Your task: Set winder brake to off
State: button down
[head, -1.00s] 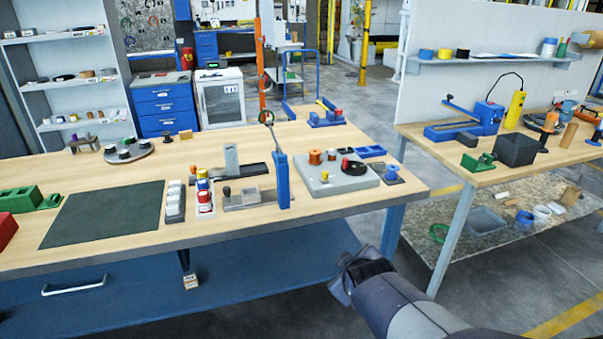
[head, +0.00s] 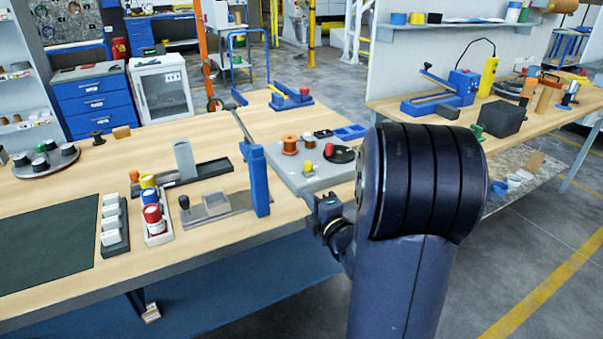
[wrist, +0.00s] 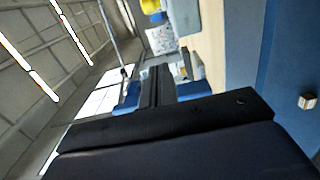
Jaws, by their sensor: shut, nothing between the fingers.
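A grey winder-like unit (head: 283,178) sits at the right end of the near bench. It carries a copper-coloured spool (head: 290,144), a black disc (head: 341,154), a red knob (head: 328,149) and a yellow knob (head: 308,166). I cannot tell which part is the brake or how it is set. My gripper (head: 326,203) is in front of the bench's near edge, close to this unit and apart from it. Its fingers also show in the wrist view (wrist: 157,72), shut and empty. My arm hides the bench's right end.
A blue upright post (head: 258,180) with a long grey bar stands just left of the unit. A rack of coloured pots (head: 152,205) and a dark green mat (head: 45,240) are further left. A second bench (head: 385,108) stands at right.

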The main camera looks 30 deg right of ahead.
aim_at(310, 168)
jog(key=w+p, duration=0.1)
jog(key=w, duration=0.7)
jog(key=shift+w+a+r+p, duration=0.1)
jog(key=shift+w+p, duration=0.2)
jog(key=shift+p, duration=0.05)
jog(key=d, duration=0.1)
jog(key=w+d+p, duration=0.1)
jog(key=d, duration=0.1)
jog(key=shift+w+d, duration=0.25)
jog(key=shift+d, duration=0.2)
jog(key=shift+d+f+b, duration=0.25)
jog(key=shift+d+b, duration=0.5)
jog(key=shift+b, duration=0.05)
jog(key=shift+d+b, duration=0.3)
jog(key=shift+d, duration=0.1)
jog(key=shift+r, duration=0.2)
